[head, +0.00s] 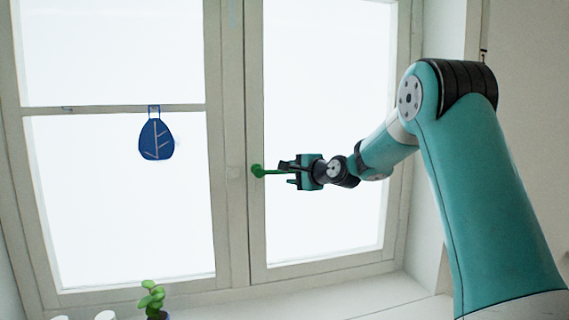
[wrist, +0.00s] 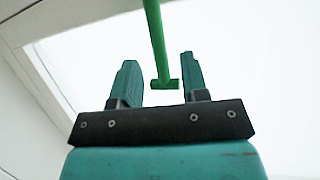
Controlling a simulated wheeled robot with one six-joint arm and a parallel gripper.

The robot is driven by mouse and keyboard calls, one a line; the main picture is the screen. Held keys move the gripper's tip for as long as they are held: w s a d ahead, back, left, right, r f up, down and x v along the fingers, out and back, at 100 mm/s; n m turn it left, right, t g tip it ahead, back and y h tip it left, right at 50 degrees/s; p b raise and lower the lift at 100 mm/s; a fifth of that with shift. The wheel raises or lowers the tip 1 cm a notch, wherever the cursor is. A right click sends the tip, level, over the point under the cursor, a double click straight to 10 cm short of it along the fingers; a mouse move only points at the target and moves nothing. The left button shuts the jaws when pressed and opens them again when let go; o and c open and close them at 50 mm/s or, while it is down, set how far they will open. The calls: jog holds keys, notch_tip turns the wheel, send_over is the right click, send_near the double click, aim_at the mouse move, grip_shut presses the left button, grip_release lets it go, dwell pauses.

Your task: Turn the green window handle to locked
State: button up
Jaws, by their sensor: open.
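The green window handle (head: 259,171) sits on the frame of the right-hand window sash. In the head view its lever points to the right, roughly level, toward my gripper (head: 290,174). In the wrist view the handle (wrist: 158,45) comes down from the top edge and ends in a short crossbar. That end lies between the two fingers of my gripper (wrist: 156,83). The fingers are apart, with a gap showing on both sides of the handle. The far finger is partly hard to make out in the head view.
The space in front of the right pane is otherwise clear.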

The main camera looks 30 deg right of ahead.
jog(key=shift+p+x, duration=0.7)
jog(key=shift+x, duration=1.4)
grip_shut()
